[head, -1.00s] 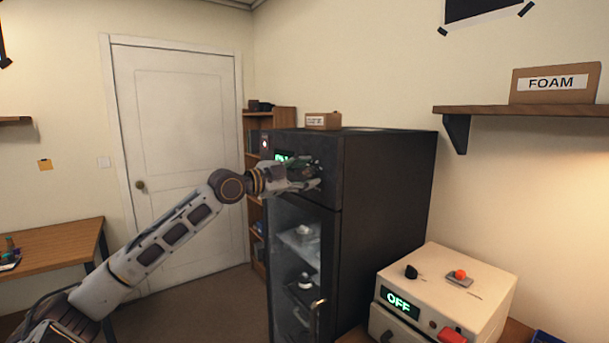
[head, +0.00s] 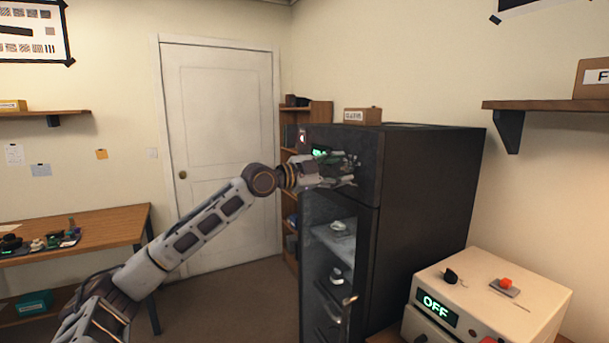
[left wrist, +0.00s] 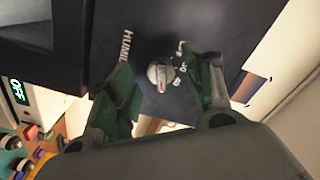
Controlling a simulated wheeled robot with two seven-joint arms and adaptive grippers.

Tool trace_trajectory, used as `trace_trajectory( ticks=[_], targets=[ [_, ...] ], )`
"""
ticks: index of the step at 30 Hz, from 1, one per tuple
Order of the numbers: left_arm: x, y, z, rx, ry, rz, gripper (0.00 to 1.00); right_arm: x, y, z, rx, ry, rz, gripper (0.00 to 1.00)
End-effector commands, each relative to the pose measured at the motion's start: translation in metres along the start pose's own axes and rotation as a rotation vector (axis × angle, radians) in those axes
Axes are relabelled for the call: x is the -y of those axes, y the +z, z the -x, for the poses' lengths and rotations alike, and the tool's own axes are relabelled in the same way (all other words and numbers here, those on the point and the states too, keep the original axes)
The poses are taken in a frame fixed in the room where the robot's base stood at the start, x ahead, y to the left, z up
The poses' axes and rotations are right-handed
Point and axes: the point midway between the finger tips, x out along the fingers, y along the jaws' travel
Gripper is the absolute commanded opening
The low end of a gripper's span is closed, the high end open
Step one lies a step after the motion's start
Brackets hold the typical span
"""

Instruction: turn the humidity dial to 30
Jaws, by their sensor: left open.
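The humidity dial (left wrist: 160,74) is a small round grey knob on the dark upper panel of the cabinet (head: 425,190). In the left wrist view a pointer mark shows on it, with "HUMI..." lettering and small numbers beside it that I cannot read clearly. My left gripper (left wrist: 165,92) is open, with its green-padded fingers on either side of the dial; I cannot tell whether they touch it. In the head view my left gripper (head: 345,172) is at the panel and mostly hides the dial. A green display (head: 320,153) is partly covered. My right gripper is not in view.
The cabinet's glass door (head: 325,260) with its handle (head: 350,300) is below the panel. A small labelled box (head: 362,115) sits on top. A cream device (head: 500,290) reading OFF stands at the lower right. A wooden table (head: 90,230) is at the left.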

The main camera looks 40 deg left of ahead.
Motion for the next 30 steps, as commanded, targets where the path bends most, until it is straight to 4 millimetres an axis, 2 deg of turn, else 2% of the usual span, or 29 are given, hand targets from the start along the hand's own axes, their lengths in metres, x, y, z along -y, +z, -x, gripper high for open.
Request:
trace_trajectory(
  ticks=[13,30],
  targets=[
    [-0.001,-0.001,0.015,-0.001,0.003,-0.002,0.51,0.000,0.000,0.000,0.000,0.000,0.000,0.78],
    [-0.001,0.000,0.044,0.001,0.002,-0.001,0.51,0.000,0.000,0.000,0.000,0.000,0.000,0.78]
  ],
)
